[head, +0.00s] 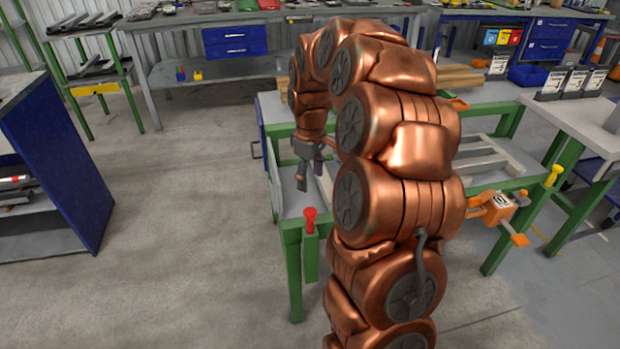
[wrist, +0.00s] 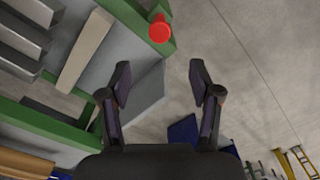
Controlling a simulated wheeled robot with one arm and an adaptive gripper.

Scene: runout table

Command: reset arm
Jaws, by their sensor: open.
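My copper-coloured arm arches over the runout table (head: 292,222) in the head view and hides much of it. My gripper (head: 308,180) hangs at the table's left side, pointing down. In the wrist view my gripper (wrist: 160,78) has its two dark fingers spread wide apart with nothing between them. Below the fingers are the table's grey panel edge and the bare floor. The green-framed table with pale bars (wrist: 85,50) also shows at the left of the wrist view.
A red knob (head: 310,214) tops the table's near-left corner post; it also shows in the wrist view (wrist: 160,30). An orange clamp-like part (head: 497,207) sticks out at the right. A blue cabinet (head: 60,150) stands at the far left. The floor (head: 180,230) between cabinet and table is clear.

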